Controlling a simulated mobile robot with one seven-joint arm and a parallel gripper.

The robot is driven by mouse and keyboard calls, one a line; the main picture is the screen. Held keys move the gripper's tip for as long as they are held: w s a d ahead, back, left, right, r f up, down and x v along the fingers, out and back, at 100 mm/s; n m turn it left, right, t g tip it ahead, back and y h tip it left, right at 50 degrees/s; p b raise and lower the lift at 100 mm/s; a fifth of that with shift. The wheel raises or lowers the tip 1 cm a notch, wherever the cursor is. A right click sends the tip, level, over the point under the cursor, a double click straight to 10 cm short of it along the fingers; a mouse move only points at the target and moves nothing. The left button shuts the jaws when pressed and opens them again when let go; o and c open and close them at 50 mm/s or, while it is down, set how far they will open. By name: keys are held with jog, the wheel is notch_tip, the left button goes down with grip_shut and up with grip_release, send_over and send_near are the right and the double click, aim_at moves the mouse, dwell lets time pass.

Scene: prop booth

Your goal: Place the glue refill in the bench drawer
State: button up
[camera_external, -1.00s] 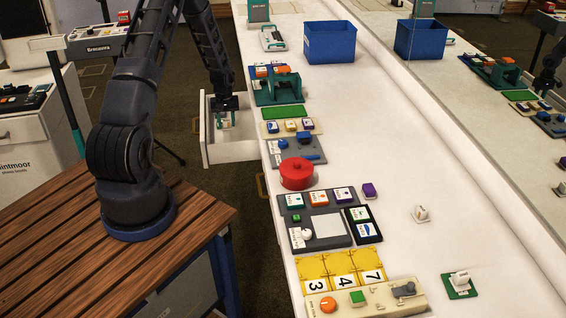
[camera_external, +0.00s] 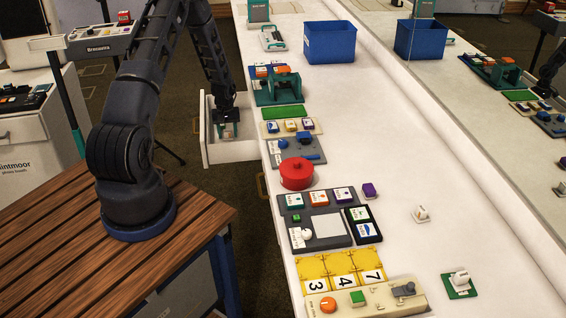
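The bench drawer (camera_external: 238,153) is pulled out from the left side of the white bench, and its white walls show in the external view. My gripper (camera_external: 229,134) points down inside the drawer opening, low between its walls. Its teal fingertips stand a little apart, with a small pale thing (camera_external: 228,139) between or just below them. It may be the glue refill, but it is too small to identify. I cannot tell whether the fingers grip it or whether it touches the drawer floor.
The white bench (camera_external: 400,170) carries a blue bin (camera_external: 329,42), a teal fixture (camera_external: 280,86), a red round pot (camera_external: 296,173), a grey panel (camera_external: 325,230) and yellow number tiles (camera_external: 343,275). The drawer's walls stand close around my gripper. The bench's middle is mostly clear.

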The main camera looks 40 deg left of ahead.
jog(key=shift+o, duration=0.9)
notch_tip(320, 180, up, 13)
notch_tip(320, 180, up, 19)
jog(key=m+t, duration=0.1)
jog(key=m, duration=0.1)
send_over(228, 131)
jog(key=s+d, duration=0.3)
jog(key=d, duration=0.4)
jog(key=s+d+r+m+t+y, duration=0.1)
jog(key=s+d+r, duration=0.35)
jog(key=r, duration=0.25)
jog(key=s+d+r+m, duration=0.1)
jog(key=s+d+r, duration=0.35)
jog(key=r, duration=0.25)
jog(key=s+d+r+m+t, duration=0.1)
jog(key=s+d+r, duration=0.2)
jog(key=s, duration=0.6)
jog(key=s+d+r+m, duration=0.2)
jog(key=s+d+r, duration=0.1)
jog(key=s, duration=0.5)
jog(key=s+d+r+m+t+h, duration=0.1)
jog(key=s+d+r, duration=0.3)
jog(key=s, duration=0.5)
jog(key=shift+s+r+m+t, duration=0.25)
jog(key=shift+s+m+t, duration=0.1)
jog(key=shift+m, duration=0.15)
